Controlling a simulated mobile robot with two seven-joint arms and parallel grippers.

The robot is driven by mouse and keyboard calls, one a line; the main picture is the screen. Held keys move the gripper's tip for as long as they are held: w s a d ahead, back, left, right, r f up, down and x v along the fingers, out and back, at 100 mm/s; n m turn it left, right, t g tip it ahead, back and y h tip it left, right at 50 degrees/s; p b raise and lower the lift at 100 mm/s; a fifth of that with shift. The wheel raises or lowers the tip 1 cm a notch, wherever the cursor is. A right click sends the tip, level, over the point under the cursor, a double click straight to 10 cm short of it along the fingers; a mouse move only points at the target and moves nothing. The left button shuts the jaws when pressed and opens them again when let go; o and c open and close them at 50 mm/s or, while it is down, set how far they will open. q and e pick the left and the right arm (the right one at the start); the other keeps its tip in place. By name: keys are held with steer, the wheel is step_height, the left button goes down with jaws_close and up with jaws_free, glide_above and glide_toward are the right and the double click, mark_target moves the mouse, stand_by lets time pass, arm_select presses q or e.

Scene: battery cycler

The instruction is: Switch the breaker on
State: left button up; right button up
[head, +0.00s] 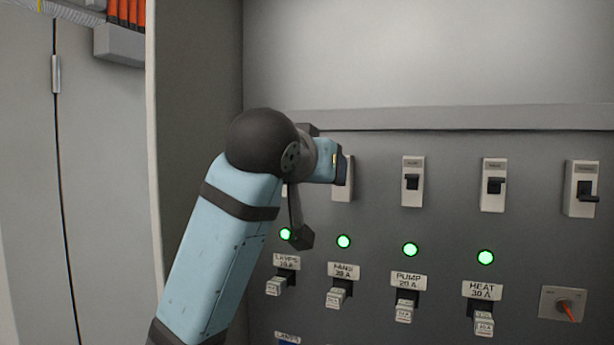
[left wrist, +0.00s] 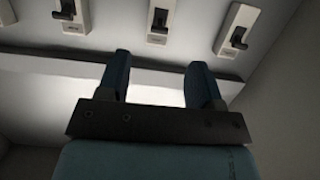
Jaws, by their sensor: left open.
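A row of white breakers with dark toggles runs along the grey panel. One breaker (head: 343,190) is partly hidden behind my left gripper (head: 338,167), and another further left is mostly hidden by my arm. Clear of the arm are the third breaker (head: 412,194), the fourth breaker (head: 493,198) and the far right breaker (head: 581,208), whose toggle looks lowered. In the left wrist view my left gripper (left wrist: 161,80) has its two fingers apart with nothing between them. A breaker (left wrist: 157,30) shows beyond the gap; contact cannot be told. My right gripper is not in view.
Green lamps (head: 410,249) glow below several breakers. Labels such as the PUMP plate (head: 405,281) sit above lower tagged switches (head: 404,312). A grey side wall (head: 195,100) stands close left of my arm.

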arm_select(q)
steer(key=b+v, duration=0.1)
steer(key=v, duration=0.4)
steer(key=shift+s, duration=0.1)
steer(key=w+a+f+n+g, duration=0.15)
steer(key=w+f, duration=0.25)
steer(key=f, duration=0.7)
steer(key=w+a+f+t, duration=0.1)
steer(key=w+a+f, duration=0.25)
steer(key=f, duration=0.75)
steer(key=s+a+f+g+y, duration=0.1)
steer(key=a+f, duration=0.1)
steer(key=f, duration=0.8)
steer(key=a+f, duration=0.2)
steer(key=f, duration=0.8)
steer(key=s+a+f+y, duration=0.1)
steer(key=s+a+f, duration=0.1)
steer(key=s+f, duration=0.5)
steer(key=s+a+f, duration=0.3)
steer(key=f, duration=0.8)
steer(key=s+a+f+g, duration=0.1)
steer(key=s+a+f, duration=0.1)
steer(key=s+f, duration=0.5)
steer(key=s+a+f, duration=0.3)
steer(key=s+f, duration=0.5)
steer(key=s, duration=0.5)
steer(key=shift+s+g+y, duration=0.35)
steer(key=shift+s+y, duration=0.05)
